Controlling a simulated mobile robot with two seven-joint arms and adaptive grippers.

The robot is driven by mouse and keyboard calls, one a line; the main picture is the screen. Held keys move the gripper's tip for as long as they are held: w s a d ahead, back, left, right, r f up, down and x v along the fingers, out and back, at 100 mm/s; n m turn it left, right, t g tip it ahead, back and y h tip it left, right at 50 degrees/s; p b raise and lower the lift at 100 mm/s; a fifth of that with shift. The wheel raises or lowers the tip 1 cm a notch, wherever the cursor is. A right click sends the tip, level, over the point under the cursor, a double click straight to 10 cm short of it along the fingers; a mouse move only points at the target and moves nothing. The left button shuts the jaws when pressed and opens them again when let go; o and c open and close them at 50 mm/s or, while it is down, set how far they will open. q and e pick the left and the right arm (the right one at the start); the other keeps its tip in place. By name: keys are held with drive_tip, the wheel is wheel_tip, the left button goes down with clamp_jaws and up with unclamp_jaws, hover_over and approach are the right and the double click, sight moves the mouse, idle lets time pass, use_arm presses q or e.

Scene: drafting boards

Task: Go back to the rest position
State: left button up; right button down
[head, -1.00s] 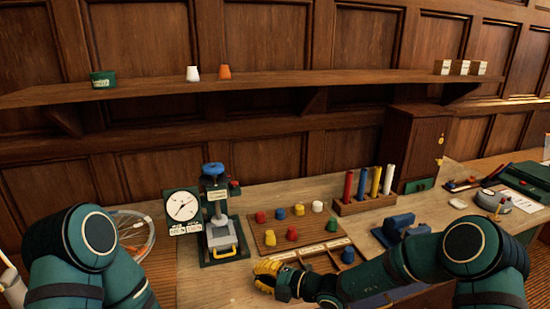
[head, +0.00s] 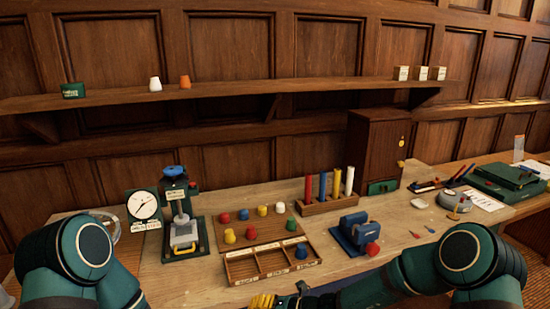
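My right gripper (head: 277,302) shows at the bottom edge of the head view, with yellow fingers partly cut off by the frame. It is in front of the wooden compartment tray (head: 243,270), and whether it is open or shut cannot be told. My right arm (head: 400,280) reaches in from the right. My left arm (head: 70,255) is bent at the lower left, and its gripper is out of view. A blue knob (head: 301,251) sits in the right part of the tray. Several coloured knobs (head: 251,232) stand on the board behind it.
A press with a blue top (head: 174,171) and a dial gauge (head: 143,205) stand at left. A rack of coloured rods (head: 330,205), a blue device (head: 352,232) and a wooden cabinet (head: 375,150) are further right. A shelf (head: 230,91) runs along the wall.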

drive_tip(key=s+d+f+m+g+h, duration=0.1)
drive_tip(key=s+d+f+m+h, duration=0.4)
drive_tip(key=m, duration=1.3)
drive_tip(key=s+d+f+m+g+h, duration=0.1)
drive_tip(key=s+d+f+m+h, duration=0.4)
drive_tip(key=s+d+f+m, duration=0.4)
drive_tip(key=s+m, duration=0.5)
drive_tip(key=m, duration=0.3)
drive_tip(key=shift+s+m+g, duration=0.2)
drive_tip(key=shift+m+g, duration=0.1)
drive_tip(key=shift+m, duration=0.1)
drive_tip(key=shift+f, duration=0.1)
